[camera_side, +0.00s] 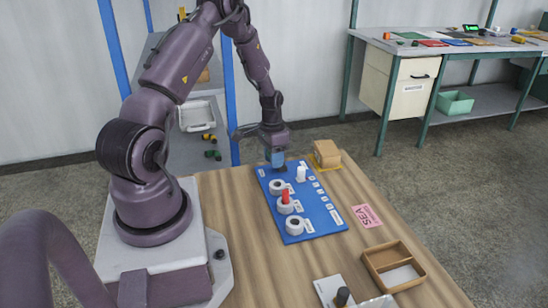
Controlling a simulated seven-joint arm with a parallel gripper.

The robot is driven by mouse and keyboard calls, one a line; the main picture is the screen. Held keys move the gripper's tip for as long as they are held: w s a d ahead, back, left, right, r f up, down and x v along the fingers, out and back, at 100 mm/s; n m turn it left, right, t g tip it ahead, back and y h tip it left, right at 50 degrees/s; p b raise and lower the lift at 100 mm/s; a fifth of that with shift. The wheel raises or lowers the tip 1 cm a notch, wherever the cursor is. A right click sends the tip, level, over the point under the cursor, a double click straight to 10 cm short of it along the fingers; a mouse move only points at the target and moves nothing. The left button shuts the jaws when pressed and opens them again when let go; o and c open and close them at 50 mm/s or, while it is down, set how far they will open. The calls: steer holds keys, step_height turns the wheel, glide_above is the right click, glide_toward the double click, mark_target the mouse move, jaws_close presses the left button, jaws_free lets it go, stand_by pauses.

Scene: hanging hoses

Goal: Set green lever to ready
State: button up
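A blue board (318,212) lies on the wooden table. Several round white bases with small labels sit on it. A red lever (286,196) stands upright in the middle base (285,207). A white upright piece (301,174) stands near the board's far right. Two other white rings, one farther back (277,187) and one nearer (295,227), show no lever in them. I cannot make out a green lever; it may be hidden by my gripper. My gripper (278,162) points down over the board's far end. Its fingers are too small to tell open from shut.
A tan block (326,152) stands just past the board's far right corner. A pink label (367,216) and an open wooden tray (372,262) lie to the right. A white plate with a black knob (342,296) is at the front. The table between board and tray is mostly clear.

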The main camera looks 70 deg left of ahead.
jaws_close()
steer(key=shift+w, duration=0.1)
steer(key=g, duration=0.1)
steer(key=w+g, duration=0.1)
steer(key=g, duration=0.1)
steer(key=w+g, duration=0.1)
steer(key=g, duration=0.1)
steer(key=shift+r, duration=0.3)
steer(key=shift+w+f+g, duration=0.1)
steer(key=shift+w+g, duration=0.2)
steer(key=shift+g, duration=0.6)
steer(key=shift+w+r+g, duration=0.1)
steer(key=shift+w+g, duration=0.2)
steer(key=shift+g, duration=0.6)
steer(key=shift+w+f+g, duration=0.1)
steer(key=shift+w+g, duration=0.2)
steer(key=shift+g, duration=0.6)
steer(key=o, duration=0.5)
jaws_free()
steer(key=shift+o, duration=0.2)
steer(key=shift+w+n, duration=0.1)
steer(key=shift+n, duration=0.2)
